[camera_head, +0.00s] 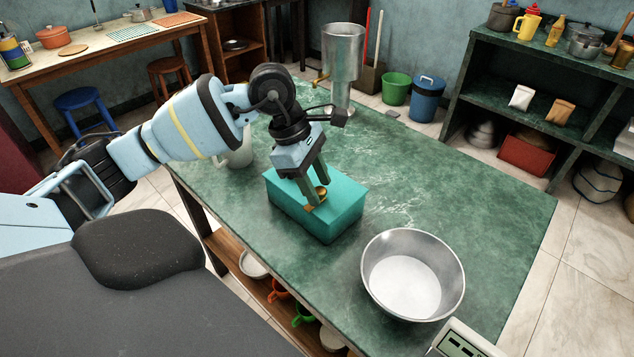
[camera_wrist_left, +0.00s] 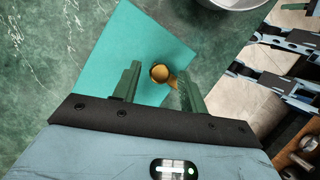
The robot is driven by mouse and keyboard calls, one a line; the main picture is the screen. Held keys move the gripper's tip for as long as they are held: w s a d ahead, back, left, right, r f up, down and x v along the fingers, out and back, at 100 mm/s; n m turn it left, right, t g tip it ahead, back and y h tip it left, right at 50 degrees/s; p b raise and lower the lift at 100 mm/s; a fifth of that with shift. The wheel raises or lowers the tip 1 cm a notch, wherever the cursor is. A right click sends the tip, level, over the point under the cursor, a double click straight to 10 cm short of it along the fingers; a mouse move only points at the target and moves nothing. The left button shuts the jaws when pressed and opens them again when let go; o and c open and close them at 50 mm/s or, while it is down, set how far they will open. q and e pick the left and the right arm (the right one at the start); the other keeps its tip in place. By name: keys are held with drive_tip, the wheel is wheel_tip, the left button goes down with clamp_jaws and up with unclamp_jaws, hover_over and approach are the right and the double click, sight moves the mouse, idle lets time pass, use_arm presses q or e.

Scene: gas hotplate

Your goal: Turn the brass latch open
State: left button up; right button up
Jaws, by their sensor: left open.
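The brass latch (camera_head: 322,192) has a round knob and sits on a teal box (camera_head: 343,212) on the green marble-look counter. In the left wrist view the latch (camera_wrist_left: 161,74) shows its round end, with a short arm reaching toward the lower right. The teal box (camera_wrist_left: 133,38) lies beneath it. My left gripper (camera_head: 316,194) is open and points down at the box. In the left wrist view its two green fingers (camera_wrist_left: 160,80) stand on either side of the latch, with a gap visible. Whether a finger touches it, I cannot tell. My right gripper is not in view.
A large metal bowl (camera_head: 413,285) stands right of the box, near the counter's front. A metal urn (camera_head: 343,55) with a brass tap stands at the back. A pale jug (camera_head: 238,152) is partly behind my arm. The counter's right side is clear.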

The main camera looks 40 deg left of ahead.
use_arm(q)
drive_tip(key=shift+d+f, duration=0.1)
drive_tip(key=shift+f, duration=0.15)
clamp_jaws()
